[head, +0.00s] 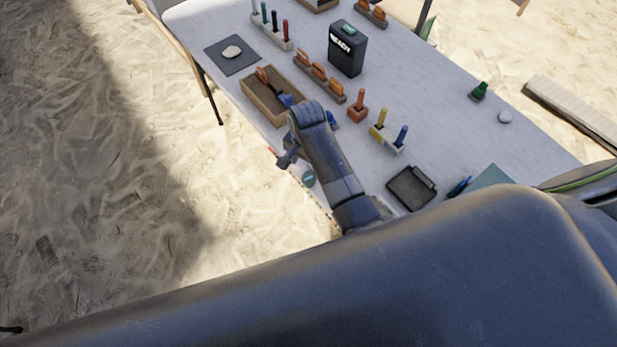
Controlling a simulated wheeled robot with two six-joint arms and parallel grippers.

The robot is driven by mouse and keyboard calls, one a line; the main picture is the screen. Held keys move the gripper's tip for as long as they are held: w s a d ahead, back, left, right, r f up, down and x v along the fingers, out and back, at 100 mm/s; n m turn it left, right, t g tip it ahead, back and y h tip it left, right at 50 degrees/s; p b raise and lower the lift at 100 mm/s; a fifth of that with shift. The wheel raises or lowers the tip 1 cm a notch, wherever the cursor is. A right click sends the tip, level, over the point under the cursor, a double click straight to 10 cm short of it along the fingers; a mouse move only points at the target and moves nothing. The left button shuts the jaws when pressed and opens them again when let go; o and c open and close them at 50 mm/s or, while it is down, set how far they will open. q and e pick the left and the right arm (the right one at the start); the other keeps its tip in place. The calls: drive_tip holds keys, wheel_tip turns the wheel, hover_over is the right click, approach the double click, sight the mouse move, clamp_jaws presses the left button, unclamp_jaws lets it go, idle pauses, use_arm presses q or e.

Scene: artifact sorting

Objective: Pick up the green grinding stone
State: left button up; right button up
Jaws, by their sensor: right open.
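I cannot tell for certain which thing is the green grinding stone. A small green block (348,29) lies on top of the black box (346,52) with white lettering at the back. A dark green object (479,90) stands at the right of the table, and a teal round piece (309,179) shows at the near edge beside my arm. My right gripper (284,158) is open over the near table edge, beside the wooden tray and apart from the block and the dark green object. My wrist hides part of the table. My left gripper is out of view.
The white table (440,105) holds a wooden tray (262,105), a grey mat with a pale stone (231,53), racks of orange-handled tools (320,75), small coloured-handled holders (384,132) and a black tray (408,188). The table's right middle is mostly clear.

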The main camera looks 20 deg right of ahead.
sight(309, 178)
drive_tip(key=f, duration=0.2)
drive_tip(key=s+f, duration=0.1)
drive_tip(key=f, duration=0.1)
drive_tip(key=shift+d+f+p, duration=0.1)
drive_tip(key=shift+f+p, duration=0.1)
drive_tip(key=shift+p, duration=0.2)
drive_tip(key=shift+w+f, duration=0.1)
drive_tip(key=shift+f, duration=0.45)
drive_tip(key=shift+c, duration=0.2)
drive_tip(key=c, duration=1)
drive_tip(key=shift+r, duration=0.1)
